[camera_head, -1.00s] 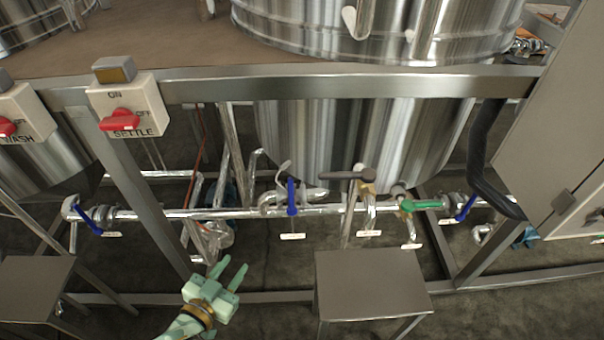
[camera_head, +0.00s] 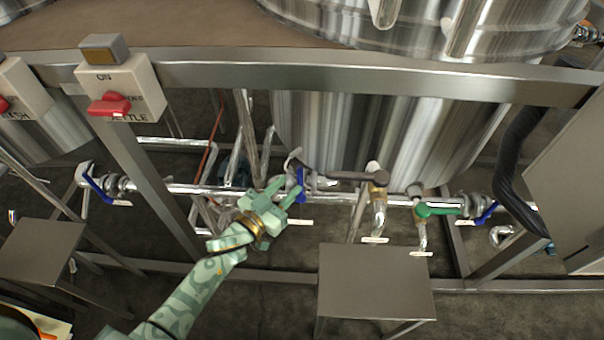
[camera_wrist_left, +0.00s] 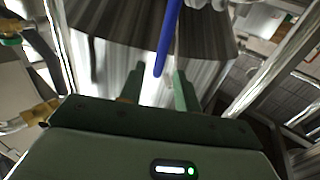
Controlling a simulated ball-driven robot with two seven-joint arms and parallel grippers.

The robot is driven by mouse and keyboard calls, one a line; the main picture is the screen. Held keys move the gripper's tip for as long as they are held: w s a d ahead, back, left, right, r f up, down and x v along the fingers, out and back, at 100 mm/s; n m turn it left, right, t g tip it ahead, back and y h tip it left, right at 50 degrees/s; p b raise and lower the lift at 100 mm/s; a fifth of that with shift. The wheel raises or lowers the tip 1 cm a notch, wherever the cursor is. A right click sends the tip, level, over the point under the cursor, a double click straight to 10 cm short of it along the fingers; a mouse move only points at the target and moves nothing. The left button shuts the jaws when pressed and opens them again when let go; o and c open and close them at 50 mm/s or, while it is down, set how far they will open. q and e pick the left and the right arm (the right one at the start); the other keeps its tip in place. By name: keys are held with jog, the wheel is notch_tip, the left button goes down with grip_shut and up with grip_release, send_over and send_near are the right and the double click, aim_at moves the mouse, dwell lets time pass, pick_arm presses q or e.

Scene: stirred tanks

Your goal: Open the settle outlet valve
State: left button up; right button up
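A blue valve handle (camera_head: 301,183) hangs down across the horizontal steel pipe (camera_head: 215,190) under the big tank. I cannot read the small tags, so I cannot confirm which valve is the settle outlet. My left gripper (camera_head: 287,190) is open, with its fingers reaching up to this handle from the lower left. In the left wrist view the blue handle (camera_wrist_left: 168,38) comes down from the top, its lower end between the two spread fingers (camera_wrist_left: 159,88). Contact with the fingers is not visible. My right gripper is out of view.
A dark-handled valve (camera_head: 357,177) and a green-handled valve (camera_head: 437,211) sit close to the right. Other blue handles are at far left (camera_head: 97,189) and right (camera_head: 487,212). A frame leg (camera_head: 150,185) stands left; a metal step (camera_head: 375,280) is below.

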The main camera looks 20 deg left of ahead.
aim_at(298, 176)
pick_arm(q)
jog(key=b+x, duration=0.1)
jog(key=x, duration=0.3)
jog(key=shift+w+d+f, duration=0.15)
jog(key=shift+w, duration=0.25)
jog(key=shift+w+d+b, duration=0.15)
jog(key=shift+w+b, duration=0.15)
jog(key=shift+w, duration=0.25)
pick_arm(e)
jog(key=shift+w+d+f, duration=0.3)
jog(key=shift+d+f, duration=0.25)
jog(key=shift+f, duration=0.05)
pick_arm(q)
grip_shut()
